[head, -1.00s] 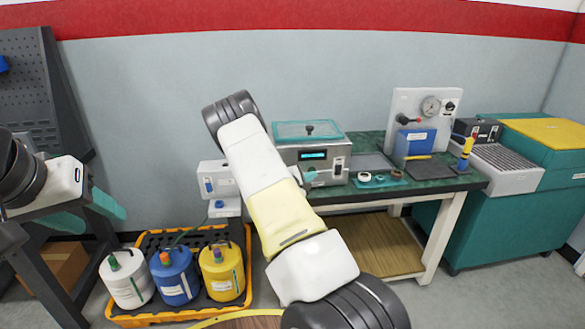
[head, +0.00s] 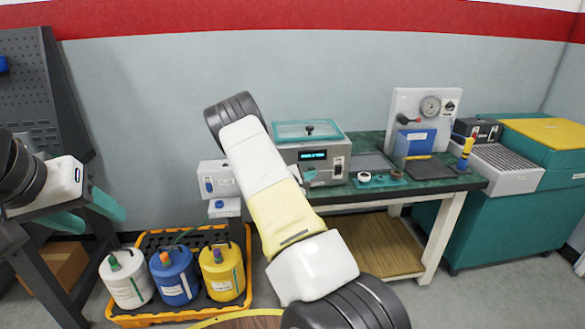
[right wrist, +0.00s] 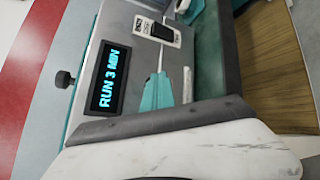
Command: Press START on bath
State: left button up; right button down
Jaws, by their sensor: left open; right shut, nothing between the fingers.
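The bath (head: 322,172) is a grey metal box with a teal lid (head: 308,131) on the left end of the green bench. Its lit display (right wrist: 105,78) reads "RUN 3 MIN" in the right wrist view. A pale control panel (right wrist: 158,30) with dark keys sits beside the display. My right gripper (right wrist: 158,92), with teal fingers, is shut and empty close to the bath's front, near the panel; I cannot tell whether it touches. In the head view my right arm hides part of the bath's left side. My left gripper (head: 88,214) is open and empty at the far left.
A gauge board (head: 425,108) stands farther right. White, blue and yellow containers (head: 173,278) stand in an orange tray (head: 150,318) on the floor.

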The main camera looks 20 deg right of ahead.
jog(key=shift+s, duration=0.1)
jog(key=shift+s+a, duration=0.2)
jog(key=shift+s, duration=0.45)
jog(key=shift+s+a, duration=0.2)
jog(key=shift+s, duration=0.6)
jog(key=shift+s+a, duration=0.2)
jog(key=shift+s, duration=0.65)
jog(key=shift+s+a, duration=0.2)
jog(key=shift+s, duration=0.6)
jog(key=shift+r, duration=0.1)
